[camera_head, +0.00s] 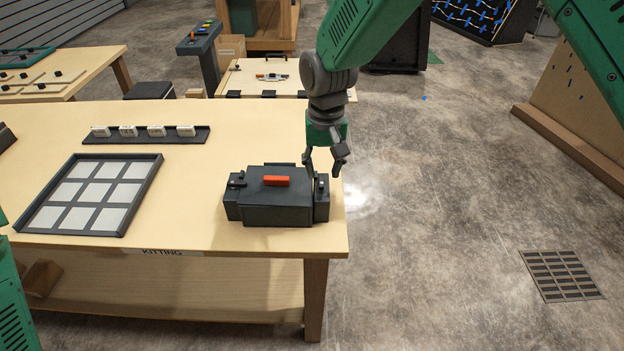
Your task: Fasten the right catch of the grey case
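The dark grey case (277,208) sits near the right front corner of the wooden table, with an orange-red handle (276,181) on its lid. The lid looks closed. A left catch (237,181) shows at its left end. The right catch (322,184) is at its right end, small and partly hidden by my gripper, so I cannot tell its position. My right gripper (324,168) points down over the case's right end with its fingers spread, close to the right catch. I cannot tell whether it touches. My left gripper is out of view.
A framed grid of pale squares (62,192) lies left of the case. Behind it a dark rack (110,139) holds several white blocks. The table's right edge (343,228) is close beside the case, with open floor beyond. The wood between grid and case is clear.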

